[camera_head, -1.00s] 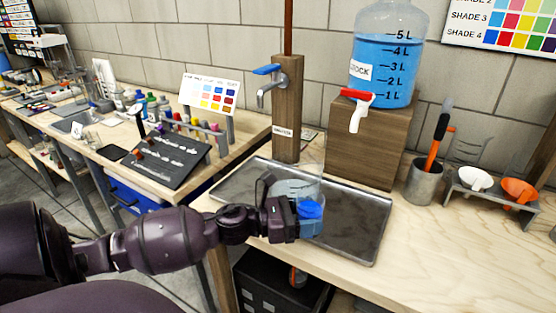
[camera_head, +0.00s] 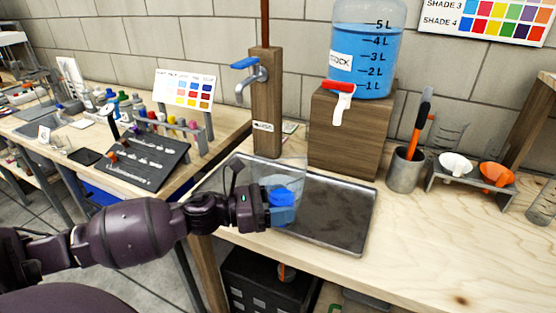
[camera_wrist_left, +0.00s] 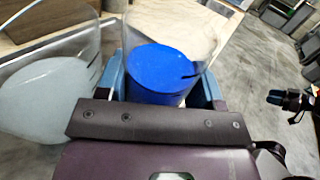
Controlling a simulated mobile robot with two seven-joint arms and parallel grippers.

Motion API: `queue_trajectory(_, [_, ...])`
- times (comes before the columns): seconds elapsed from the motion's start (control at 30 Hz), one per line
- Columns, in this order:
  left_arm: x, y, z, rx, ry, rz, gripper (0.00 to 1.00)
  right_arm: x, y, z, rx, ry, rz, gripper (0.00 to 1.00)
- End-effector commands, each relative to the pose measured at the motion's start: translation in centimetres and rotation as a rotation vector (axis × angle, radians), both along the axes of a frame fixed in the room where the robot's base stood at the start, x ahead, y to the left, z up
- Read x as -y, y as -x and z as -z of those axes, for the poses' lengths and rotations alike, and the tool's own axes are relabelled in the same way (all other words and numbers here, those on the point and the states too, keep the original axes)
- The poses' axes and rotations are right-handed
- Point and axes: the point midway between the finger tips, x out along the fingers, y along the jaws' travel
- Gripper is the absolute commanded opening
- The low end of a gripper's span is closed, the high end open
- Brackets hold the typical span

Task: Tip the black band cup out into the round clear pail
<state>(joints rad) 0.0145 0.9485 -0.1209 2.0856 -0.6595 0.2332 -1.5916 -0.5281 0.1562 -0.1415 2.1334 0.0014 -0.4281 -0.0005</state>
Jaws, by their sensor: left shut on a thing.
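My left gripper (camera_head: 283,208) is shut on a clear cup with bright blue liquid (camera_head: 281,194), held over the left part of the metal tray. In the left wrist view the cup (camera_wrist_left: 165,75) stands between the blue fingers, with a short black mark on its wall. The liquid lies well below its rim. The round clear pail (camera_wrist_left: 45,95) is beside it on the left in that view, with pale liquid inside. In the head view the pail is hard to make out behind the cup. A small dark part at the wrist view's right may be my right gripper; its state is unclear.
The metal tray (camera_head: 345,215) lies on the wooden bench. A post with a blue-handled tap (camera_head: 265,100) and a wooden block (camera_head: 350,130) under a large blue jug (camera_head: 365,50) stand behind. A grey tool cup (camera_head: 405,170) is to the right. The bench's front right is clear.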

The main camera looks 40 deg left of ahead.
Motion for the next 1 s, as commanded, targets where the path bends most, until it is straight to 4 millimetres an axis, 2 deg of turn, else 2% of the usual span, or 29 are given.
queue_trajectory(0.03, [-0.1,-0.1,-0.9,-0.002,0.007,0.001,0.32,0.0,-0.3,-0.6,0.011,-0.001,0.000,0.43])
queue_trajectory(0.27, [-0.4,-0.5,-3.2,-0.079,0.072,0.002,0.32,-0.2,-0.4,-2.0,0.028,-0.005,0.002,0.43])
queue_trajectory(0.5, [-0.9,-1.1,-4.4,-0.180,0.150,0.000,0.32,-0.3,0.4,-1.7,0.010,-0.009,0.011,0.43])
queue_trajectory(0.77, [-1.4,-1.7,-6.4,-0.276,0.235,0.000,0.32,-0.3,-0.1,-2.7,0.030,-0.011,0.012,0.43])
queue_trajectory(1.0, [-2.0,-2.3,-7.9,-0.369,0.313,-0.001,0.32,-0.2,0.0,-2.6,0.028,-0.009,0.012,0.43])
